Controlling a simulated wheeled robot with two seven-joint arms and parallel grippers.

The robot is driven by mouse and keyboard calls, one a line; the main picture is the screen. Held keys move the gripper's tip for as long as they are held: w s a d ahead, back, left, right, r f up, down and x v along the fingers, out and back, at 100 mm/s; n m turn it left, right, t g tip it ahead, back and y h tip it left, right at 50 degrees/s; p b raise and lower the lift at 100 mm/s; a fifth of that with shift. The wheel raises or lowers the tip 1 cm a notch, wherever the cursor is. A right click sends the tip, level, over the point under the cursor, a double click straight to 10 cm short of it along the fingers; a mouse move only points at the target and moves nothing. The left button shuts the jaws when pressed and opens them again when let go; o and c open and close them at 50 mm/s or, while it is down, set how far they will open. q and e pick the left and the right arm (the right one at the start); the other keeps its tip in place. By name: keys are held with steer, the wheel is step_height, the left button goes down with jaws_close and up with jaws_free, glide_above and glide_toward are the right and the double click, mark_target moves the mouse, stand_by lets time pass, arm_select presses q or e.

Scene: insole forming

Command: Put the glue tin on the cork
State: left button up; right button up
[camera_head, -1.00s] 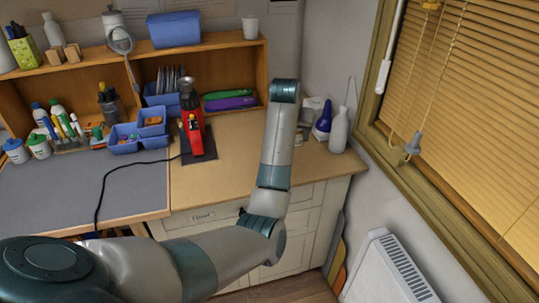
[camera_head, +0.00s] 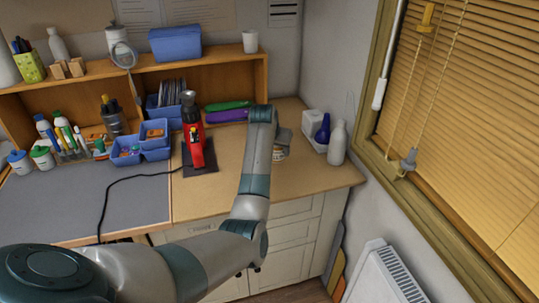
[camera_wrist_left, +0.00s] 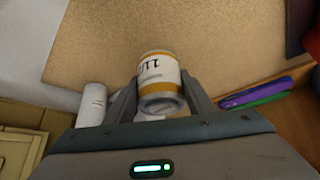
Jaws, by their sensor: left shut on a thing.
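The glue tin (camera_wrist_left: 158,75) is white with orange bands and dark lettering. In the left wrist view it sits between the two fingers of my left gripper (camera_wrist_left: 160,90), which is shut on it. In the head view the gripper (camera_head: 281,138) is partly hidden behind my forearm, and a bit of the tin (camera_head: 278,155) shows below it. The tan, speckled bench surface (camera_head: 215,190) looks like the cork; it also shows in the left wrist view (camera_wrist_left: 230,35). The tin is over its right part; I cannot tell whether it touches. My right gripper is not in view.
A white bottle (camera_head: 337,143) and a blue bottle (camera_head: 323,130) stand to the right of the gripper. A red tool (camera_head: 194,148) stands on a dark plate at the left. Green (camera_head: 226,105) and purple (camera_head: 226,116) tools lie behind. The tan surface's front middle is clear.

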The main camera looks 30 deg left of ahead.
arm_select(q)
steer(key=a, duration=0.1)
steer(key=a+f, duration=0.1)
steer(key=w+a+f, duration=0.1)
steer(key=shift+a+f+p, duration=0.1)
steer(key=shift+a+p, duration=0.25)
steer(key=shift+p, duration=0.05)
steer(key=shift+f+p, duration=0.5)
steer(key=shift+f, duration=0.1)
step_height(320, 180, down, 2)
steer(key=shift+s+d+f+p, duration=0.1)
steer(key=shift+p, duration=0.35)
steer(key=shift+f, duration=0.3)
steer(key=shift+f, duration=0.15)
steer(key=o, duration=1.2)
